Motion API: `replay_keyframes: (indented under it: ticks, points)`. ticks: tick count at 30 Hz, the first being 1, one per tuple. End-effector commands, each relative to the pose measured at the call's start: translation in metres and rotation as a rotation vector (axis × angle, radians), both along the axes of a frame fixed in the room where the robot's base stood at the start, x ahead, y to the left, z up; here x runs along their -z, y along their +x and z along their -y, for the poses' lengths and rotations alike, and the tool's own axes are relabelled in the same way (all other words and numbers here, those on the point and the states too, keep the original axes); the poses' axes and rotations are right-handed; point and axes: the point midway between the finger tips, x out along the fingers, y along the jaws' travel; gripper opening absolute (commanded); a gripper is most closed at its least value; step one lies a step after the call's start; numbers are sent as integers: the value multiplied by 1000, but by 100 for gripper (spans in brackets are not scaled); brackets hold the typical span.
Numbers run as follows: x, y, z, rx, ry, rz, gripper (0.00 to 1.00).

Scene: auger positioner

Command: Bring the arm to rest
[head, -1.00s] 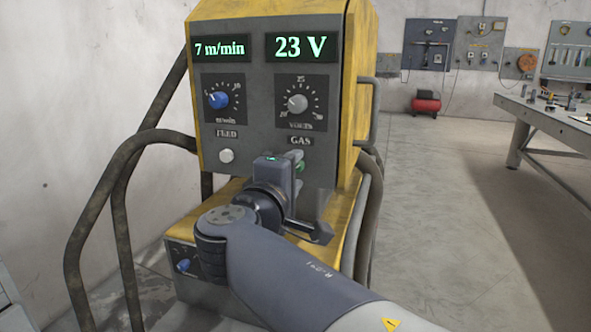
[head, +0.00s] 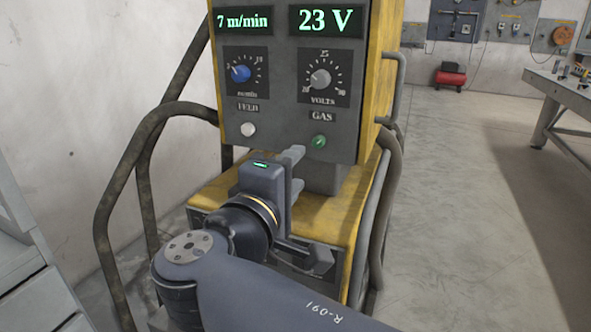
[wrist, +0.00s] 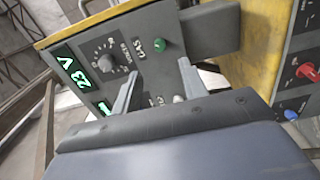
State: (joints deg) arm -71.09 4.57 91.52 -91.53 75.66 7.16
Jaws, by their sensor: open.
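My gripper (head: 298,170) is open and empty in front of the lower part of the yellow and grey welding machine (head: 285,95), just below the green gas button (head: 319,141). In the wrist view its two fingers (wrist: 155,88) stand apart with nothing between them, and the green button (wrist: 162,46) shows beyond them. The machine's displays read 7 m/min and 23 V. The blue feed knob (head: 241,74) and the grey volts knob (head: 319,79) are on its panel. My arm reaches in from the lower right.
Bent tube rails (head: 150,125) stand left of the machine, and dark hoses or tubes (head: 385,200) run down its right side. A grey cabinet (head: 30,270) is at the lower left. A workbench (head: 570,90) stands far right. The floor between is clear.

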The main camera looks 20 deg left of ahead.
Motion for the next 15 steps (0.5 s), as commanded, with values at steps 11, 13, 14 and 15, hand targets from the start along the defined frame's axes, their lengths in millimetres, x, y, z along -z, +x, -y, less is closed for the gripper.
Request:
replay_keyframes:
  ticks: [11, 13, 14, 15]
  points:
    - [2, 33, 4, 6, 0, 0, 41]
    - [2, 45, 5, 6, 1, 1, 41]
    - [2, 50, 5, 5, 0, 0, 41]
    - [2, 57, 5, 6, 0, 0, 41]
